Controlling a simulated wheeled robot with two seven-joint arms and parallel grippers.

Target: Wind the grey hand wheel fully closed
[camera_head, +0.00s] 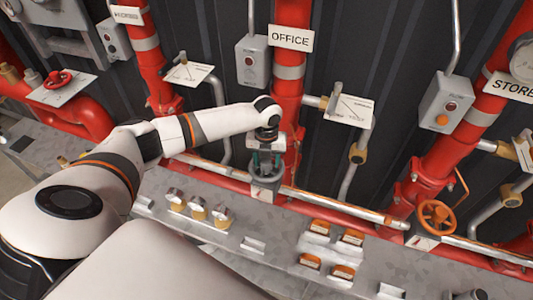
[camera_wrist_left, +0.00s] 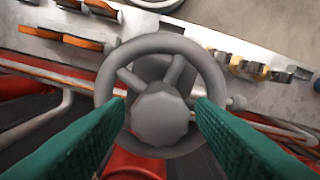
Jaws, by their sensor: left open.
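The grey hand wheel fills the middle of the left wrist view, with its rim (camera_wrist_left: 160,42), spokes and faceted hub (camera_wrist_left: 160,115) facing the camera. In the head view the wheel is mostly hidden behind my left gripper (camera_head: 264,165), by the foot of the red OFFICE pipe. My left gripper (camera_wrist_left: 160,107) is open, with its green fingers on either side of the hub and overlapping the lower rim in the picture. I cannot tell whether they touch the wheel. No object is between the fingers apart from the wheel. My right gripper is not in view.
An orange hand wheel (camera_head: 437,215) is at the right and a red hand wheel (camera_head: 58,78) at the upper left. The OFFICE pipe (camera_head: 291,75) rises behind my gripper. A grey bench (camera_head: 265,225) in front carries orange-topped blocks (camera_head: 320,226) and several knob-like fittings (camera_head: 197,208).

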